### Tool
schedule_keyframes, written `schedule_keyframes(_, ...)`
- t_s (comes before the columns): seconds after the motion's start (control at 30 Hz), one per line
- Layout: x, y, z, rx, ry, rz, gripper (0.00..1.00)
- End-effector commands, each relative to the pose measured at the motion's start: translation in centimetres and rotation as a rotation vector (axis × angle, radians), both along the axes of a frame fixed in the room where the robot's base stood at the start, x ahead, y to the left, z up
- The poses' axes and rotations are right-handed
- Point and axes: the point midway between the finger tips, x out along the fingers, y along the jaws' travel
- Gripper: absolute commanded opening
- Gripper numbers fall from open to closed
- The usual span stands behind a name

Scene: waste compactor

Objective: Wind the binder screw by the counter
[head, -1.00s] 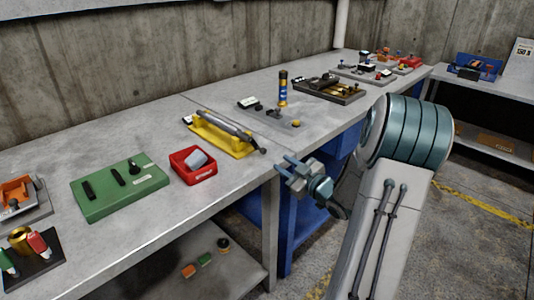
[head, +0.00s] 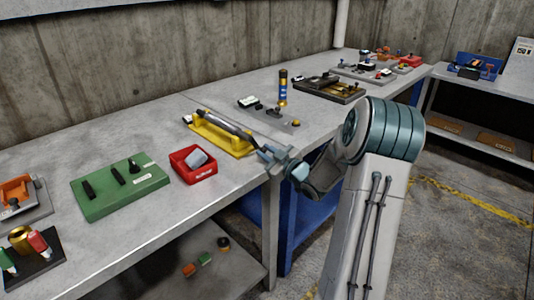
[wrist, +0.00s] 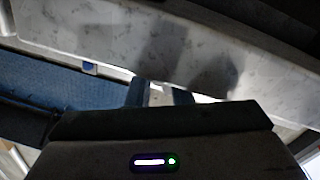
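The likely binder screw is a grey rod (head: 226,124) lying in a yellow frame (head: 220,139) on the bench, at the near edge. Its right end is hidden behind my gripper. My gripper (head: 266,156) is at the bench edge, right at that end of the rod; I cannot tell whether it touches it. In the wrist view the two blue-grey fingers (wrist: 160,94) stand apart with a bright gap between them. I cannot make out which thing is the counter; a small white-and-dark piece (head: 187,119) sits at the frame's far left end.
A red bin (head: 193,175) with a grey block stands left of the yellow frame, and a green board (head: 120,187) further left. A grey plate (head: 270,117) with a dark can (head: 283,88) behind it lies to the right. The bench front edge runs below my gripper.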

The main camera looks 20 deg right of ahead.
Motion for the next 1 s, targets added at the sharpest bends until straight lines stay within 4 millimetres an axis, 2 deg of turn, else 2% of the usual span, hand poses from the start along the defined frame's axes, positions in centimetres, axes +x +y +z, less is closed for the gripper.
schedule_keyframes(0.37, -0.1, 0.2, 0.0, 0.059, 0.023, 0.000, 0.00)
schedule_keyframes(1.0, -0.7, 1.8, -0.3, 0.477, 0.176, 0.000, 0.00)
